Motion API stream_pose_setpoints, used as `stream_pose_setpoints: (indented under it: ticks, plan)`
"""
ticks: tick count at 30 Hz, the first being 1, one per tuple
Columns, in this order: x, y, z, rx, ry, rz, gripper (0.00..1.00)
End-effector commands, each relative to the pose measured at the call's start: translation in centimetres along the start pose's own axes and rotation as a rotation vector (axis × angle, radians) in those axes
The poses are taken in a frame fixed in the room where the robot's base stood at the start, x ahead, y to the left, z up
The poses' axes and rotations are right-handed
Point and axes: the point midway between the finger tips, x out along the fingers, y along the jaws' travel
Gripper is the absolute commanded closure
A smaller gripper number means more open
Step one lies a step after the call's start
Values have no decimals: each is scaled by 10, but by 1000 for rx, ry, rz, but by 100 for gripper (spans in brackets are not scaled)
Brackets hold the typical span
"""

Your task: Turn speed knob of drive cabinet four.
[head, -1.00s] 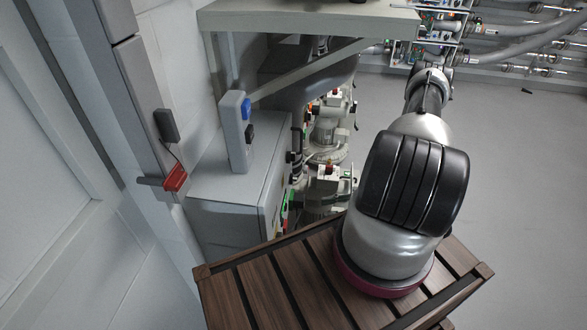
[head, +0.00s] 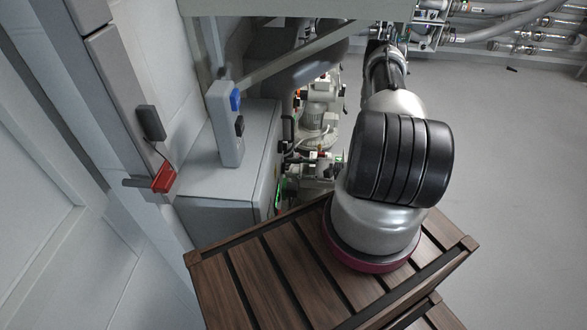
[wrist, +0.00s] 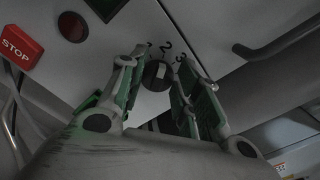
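A black round knob (wrist: 157,75) with a light pointer mark sits on a pale cabinet front (wrist: 185,25) in the wrist view, with the digits 1, 2 and 3 printed around it. My gripper (wrist: 162,63) has its two green-padded fingers apart, one on each side of the knob. I see small gaps between the knob and the fingers; whether either touches it is hard to tell. The lower edge of the knob is in shadow. No cabinet number is readable. In the head view my arm reaches away from me, and the gripper is hidden there.
In the wrist view a red STOP button (wrist: 20,45), a red round lamp (wrist: 72,27) and a dark handle (wrist: 285,37) lie near the knob. In the head view a grey cabinet (head: 232,160) with a switch box (head: 225,125) stands left; open floor (head: 500,170) lies right.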

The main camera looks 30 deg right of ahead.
Motion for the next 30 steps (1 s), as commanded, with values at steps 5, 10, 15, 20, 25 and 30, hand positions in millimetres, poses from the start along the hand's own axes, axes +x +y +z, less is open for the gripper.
stream_pose_setpoints:
  ticks: [5,10,15,20,25,30]
  plan:
    - [1,0,0,0,0,0,67]
    - [1,0,0,0,0,0,83]
    - [1,0,0,0,0,1,100]
    - [1,0,0,4,0,1,100]
    - [1,0,0,36,0,2,100]
    - [1,-1,0,118,0,2,100]
